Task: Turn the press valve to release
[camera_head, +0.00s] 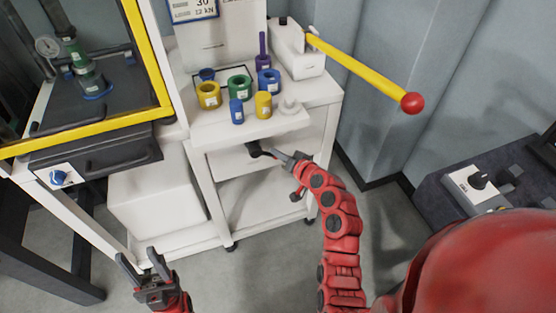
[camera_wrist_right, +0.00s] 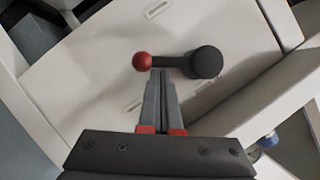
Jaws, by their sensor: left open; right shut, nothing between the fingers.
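The press valve is a round black knob (camera_wrist_right: 206,62) with a short dark lever ending in a red ball (camera_wrist_right: 142,61). It sits on a white panel of the cart in the right wrist view. In the head view its dark knob (camera_head: 253,149) shows small under the cart's top. My right gripper (camera_wrist_right: 158,76) is shut and empty, its fingertips at the lever between ball and knob; I cannot tell whether they touch it. It also shows in the head view (camera_head: 270,153). My left gripper (camera_head: 141,262) is open and empty, low at the left, away from the valve.
A white cart (camera_head: 200,146) carries several coloured rings and cylinders on top. A yellow pump lever (camera_head: 358,68) with a red ball juts out to the right. A yellow-framed press guard (camera_head: 85,123) stands left. A dark bench (camera_head: 431,199) with a control box is right.

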